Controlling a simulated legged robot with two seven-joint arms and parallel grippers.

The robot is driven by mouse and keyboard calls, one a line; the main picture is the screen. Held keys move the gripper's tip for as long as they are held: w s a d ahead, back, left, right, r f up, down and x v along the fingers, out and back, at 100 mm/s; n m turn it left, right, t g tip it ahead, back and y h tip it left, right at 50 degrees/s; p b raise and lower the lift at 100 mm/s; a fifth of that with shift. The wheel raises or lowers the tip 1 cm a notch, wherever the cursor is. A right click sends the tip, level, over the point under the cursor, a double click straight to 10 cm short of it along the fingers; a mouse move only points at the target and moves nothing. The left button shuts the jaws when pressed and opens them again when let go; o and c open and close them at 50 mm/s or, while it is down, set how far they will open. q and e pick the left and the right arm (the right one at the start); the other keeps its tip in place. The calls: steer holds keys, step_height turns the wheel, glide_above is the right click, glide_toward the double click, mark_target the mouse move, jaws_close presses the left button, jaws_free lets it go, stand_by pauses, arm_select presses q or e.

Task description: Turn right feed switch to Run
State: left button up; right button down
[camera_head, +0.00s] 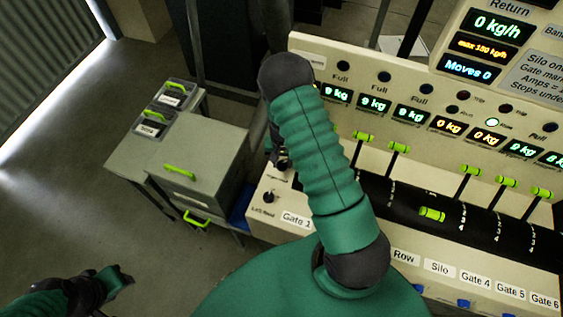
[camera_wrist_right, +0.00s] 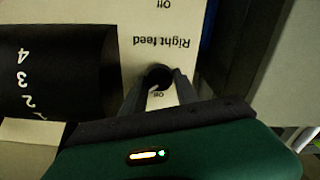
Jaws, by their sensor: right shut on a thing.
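The right feed switch (camera_wrist_right: 158,76) is a small round black knob on a cream panel, beside the upside-down label "Right feed", in the right wrist view. My right gripper (camera_wrist_right: 160,82) is shut on it, with one finger on each side of the knob. A white mark shows at the knob's lower edge; which position it points to I cannot tell. In the head view my right gripper (camera_head: 279,157) is at the console's left end, partly behind my arm, which hides the switch. My left gripper (camera_head: 118,279) is at the lower left, away from the console; its fingers are too dark to read.
The left feed switch (camera_head: 268,196) is on the panel just below my right gripper. Green-tipped gate levers (camera_head: 398,147) stand along the console at right. A grey cabinet (camera_head: 190,160) with green handles stands left of the console. The floor at left is clear.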

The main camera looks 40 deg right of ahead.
steer(key=shift+s+a+f+m, duration=0.15)
steer(key=shift+s+m, duration=0.05)
steer(key=shift+m, duration=0.7)
steer(key=c, duration=0.9)
jaws_free()
steer(key=shift+c, duration=0.2)
steer(key=shift+w, duration=0.1)
steer(key=shift+r, duration=0.2)
